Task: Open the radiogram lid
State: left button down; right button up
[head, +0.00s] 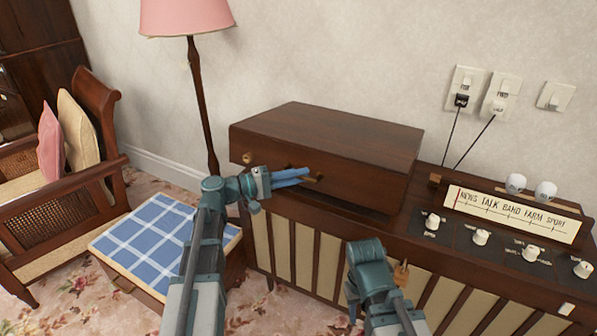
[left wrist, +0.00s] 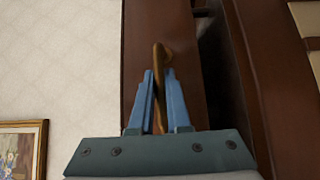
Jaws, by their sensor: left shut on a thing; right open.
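The radiogram (head: 440,235) is a long dark wooden cabinet against the wall with slatted cream panels on its front. Its lid (head: 340,135) is a dark brown box-shaped cover on the left part of the top. My left gripper (head: 304,175) is shut on the brass handle (head: 317,178) at the lid's front. In the left wrist view the blue fingers close around the handle (left wrist: 161,60), with a dark gap beside the lid edge (left wrist: 190,75). My right gripper (head: 353,300) is low in front of the cabinet, apart from the lid; its fingers are mostly hidden.
A dial panel with several knobs (head: 480,238) is right of the lid. Wall plugs (head: 462,100) with cords are behind. A blue checked stool (head: 150,240), a pink lamp (head: 188,15) and a wooden armchair (head: 80,170) stand at left. The wall behind the lid is bare.

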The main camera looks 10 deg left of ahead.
pick_arm(q)
jog(key=w+d+r+n+g+y+p, duration=0.15)
jog(key=w+r+p, duration=0.25)
jog(key=r+p, duration=1.05)
jog(key=w+r+n+g+y+p, duration=0.25)
jog(key=r+p, duration=0.85)
jog(key=p, duration=0.6)
jog(key=w+d+r+n+g+p, duration=0.1)
jog(key=w+d+r+p, duration=0.1)
jog(key=w+r+p, duration=0.5)
jog(key=w+d+r+n+g+y+p, duration=0.1)
jog(key=w+d+r+p, duration=0.2)
jog(key=w+r+p, duration=0.5)
jog(key=shift+w+d+y+p, duration=0.3)
jog(key=shift+w+p, duration=1.4)
jog(key=shift+p, duration=0.75)
jog(key=c, duration=0.9)
grip_release()
jog(key=shift+f, duration=0.1)
